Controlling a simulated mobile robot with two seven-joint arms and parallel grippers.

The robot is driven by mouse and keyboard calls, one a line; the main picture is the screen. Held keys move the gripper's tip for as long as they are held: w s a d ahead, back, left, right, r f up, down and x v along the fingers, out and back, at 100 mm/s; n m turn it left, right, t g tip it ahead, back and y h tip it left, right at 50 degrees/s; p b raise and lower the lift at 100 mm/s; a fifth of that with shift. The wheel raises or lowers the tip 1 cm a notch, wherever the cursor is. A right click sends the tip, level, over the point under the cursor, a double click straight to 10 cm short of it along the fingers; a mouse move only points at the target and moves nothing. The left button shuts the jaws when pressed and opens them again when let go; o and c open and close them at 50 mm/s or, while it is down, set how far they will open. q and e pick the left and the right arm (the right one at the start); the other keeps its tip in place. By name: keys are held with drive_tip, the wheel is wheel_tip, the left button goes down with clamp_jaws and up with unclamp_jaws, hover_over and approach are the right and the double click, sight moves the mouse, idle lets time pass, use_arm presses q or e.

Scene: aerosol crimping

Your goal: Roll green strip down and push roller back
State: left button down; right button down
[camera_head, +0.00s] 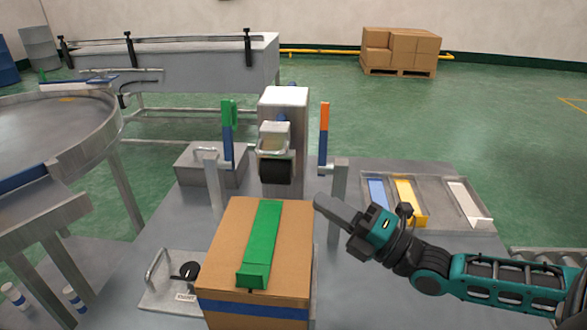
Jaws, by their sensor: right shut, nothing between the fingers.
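A green strip (265,232) lies lengthwise along the top of a cardboard box (228,240), reaching from its far edge toward its near edge. A black roller (276,171) hangs on the front of the machine column (284,98), just behind and above the strip's far end. My right gripper (319,201) is shut and empty. Its fingers point left, at the far right corner of the box, apart from the roller and to the right of the strip. My left gripper is not in view.
A green-topped lever (229,120) and an orange-topped lever (324,118) flank the column. A tray (433,210) with blue, yellow and white pieces lies at the right. A plate with a metal handle (156,266) lies left of the box. Metal posts stand beside the roller.

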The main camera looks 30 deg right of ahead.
drive_tip(key=x, duration=0.7)
drive_tip(key=shift+d+r+b, duration=0.1)
drive_tip(key=shift+b, duration=0.2)
drive_tip(key=shift+w+d+r, duration=0.15)
drive_tip(key=shift+w+d, duration=0.05)
drive_tip(key=shift+w, duration=0.25)
drive_tip(key=shift+w+d+r, duration=0.15)
drive_tip(key=shift+w+d, duration=0.05)
drive_tip(key=shift+w, duration=0.25)
drive_tip(key=shift+w+d+r+b, duration=0.25)
drive_tip(key=shift+w+r+b, duration=0.05)
drive_tip(key=shift+w, duration=0.4)
drive_tip(key=shift+w+d+f+b, duration=0.1)
drive_tip(key=shift+w+d+b, duration=0.15)
drive_tip(key=shift+b, duration=0.15)
drive_tip(key=w+d+b, duration=0.1)
drive_tip(key=w+d, duration=0.1)
drive_tip(key=shift+w+r+b, duration=0.25)
drive_tip(key=shift+b, duration=0.15)
